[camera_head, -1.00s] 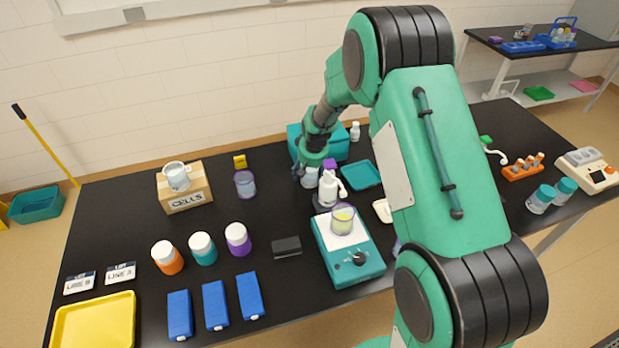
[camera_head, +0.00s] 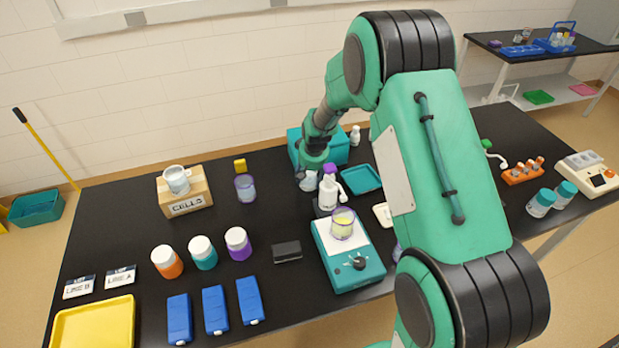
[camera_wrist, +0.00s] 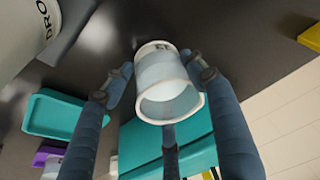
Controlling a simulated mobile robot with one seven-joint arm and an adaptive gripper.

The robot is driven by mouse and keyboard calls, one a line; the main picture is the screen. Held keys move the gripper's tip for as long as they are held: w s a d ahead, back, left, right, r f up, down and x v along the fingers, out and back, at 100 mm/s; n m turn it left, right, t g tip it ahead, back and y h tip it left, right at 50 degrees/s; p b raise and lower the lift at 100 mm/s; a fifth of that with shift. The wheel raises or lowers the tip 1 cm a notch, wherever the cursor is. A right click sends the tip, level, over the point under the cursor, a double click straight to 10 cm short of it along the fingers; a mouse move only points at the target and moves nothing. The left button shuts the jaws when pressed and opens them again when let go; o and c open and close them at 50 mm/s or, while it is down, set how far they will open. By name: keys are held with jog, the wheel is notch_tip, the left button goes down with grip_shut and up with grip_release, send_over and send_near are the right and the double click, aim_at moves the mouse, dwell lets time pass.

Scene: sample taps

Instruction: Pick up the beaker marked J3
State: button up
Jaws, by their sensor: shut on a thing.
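A clear beaker with a white rim (camera_wrist: 165,85) sits between the fingers of my gripper (camera_wrist: 158,72) in the wrist view, its mouth towards the camera. The gripper is shut on it. A small dark mark shows on its far side, but I cannot read it surely. In the head view the held beaker (camera_head: 308,182) is small and partly hidden by my gripper (camera_head: 311,172), just left of a white pump bottle (camera_head: 327,192). I cannot tell whether its base touches the black table.
A white-rimmed beaker (camera_head: 177,181) stands on a CELLS box (camera_head: 186,203). A purple-rimmed beaker (camera_head: 245,189) stands on the table. A teal tray (camera_head: 361,179) lies right of my gripper.

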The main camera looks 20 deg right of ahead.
notch_tip(320, 180, up, 10)
jog(key=p, duration=0.1)
jog(key=shift+f, duration=0.25)
dwell(0.9)
jog(key=shift+r, duration=0.1)
dwell(0.7)
